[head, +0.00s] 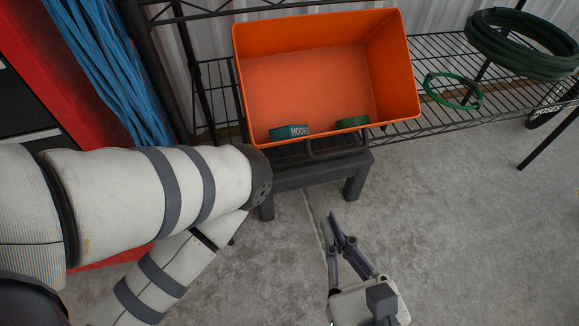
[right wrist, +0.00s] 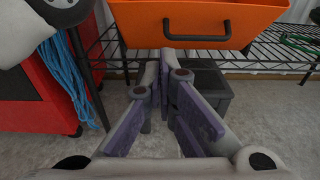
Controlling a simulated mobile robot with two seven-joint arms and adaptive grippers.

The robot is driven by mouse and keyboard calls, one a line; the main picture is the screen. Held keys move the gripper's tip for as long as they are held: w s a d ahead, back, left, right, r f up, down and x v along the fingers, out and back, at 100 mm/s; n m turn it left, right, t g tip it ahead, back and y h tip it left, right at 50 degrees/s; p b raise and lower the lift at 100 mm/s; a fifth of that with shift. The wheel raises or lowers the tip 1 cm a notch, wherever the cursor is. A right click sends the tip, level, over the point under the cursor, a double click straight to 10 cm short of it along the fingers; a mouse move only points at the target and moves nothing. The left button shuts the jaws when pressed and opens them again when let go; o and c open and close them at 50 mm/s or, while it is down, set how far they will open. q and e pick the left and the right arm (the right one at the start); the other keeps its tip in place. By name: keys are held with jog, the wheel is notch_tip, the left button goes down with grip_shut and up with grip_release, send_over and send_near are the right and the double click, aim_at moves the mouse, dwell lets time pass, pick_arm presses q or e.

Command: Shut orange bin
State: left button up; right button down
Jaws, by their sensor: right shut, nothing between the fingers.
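The orange bin (head: 310,85) is open toward me at the top centre of the head view, with its inside showing. It has a dark handle (head: 338,145) on its near side. In the right wrist view, the bin's front (right wrist: 260,18) and handle (right wrist: 197,30) are above my fingers. My right gripper (head: 341,226) is shut and empty, below and in front of the bin, apart from the handle; its fingers also show in the right wrist view (right wrist: 166,68). My left gripper is out of view.
A dark low stool (head: 315,175) stands below the bin. A black wire shelf (head: 445,75) behind holds a green hose coil (head: 525,42) and a green ring (head: 452,91). A red cabinet (right wrist: 38,85) and blue cords (head: 100,65) are at left. Concrete floor is clear at right.

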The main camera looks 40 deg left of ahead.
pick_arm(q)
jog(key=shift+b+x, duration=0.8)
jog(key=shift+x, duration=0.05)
pick_arm(e)
jog(key=r+x, duration=0.2)
jog(key=x, duration=1)
jog(key=shift+a+r, duration=0.15)
jog(key=shift+r, duration=0.2)
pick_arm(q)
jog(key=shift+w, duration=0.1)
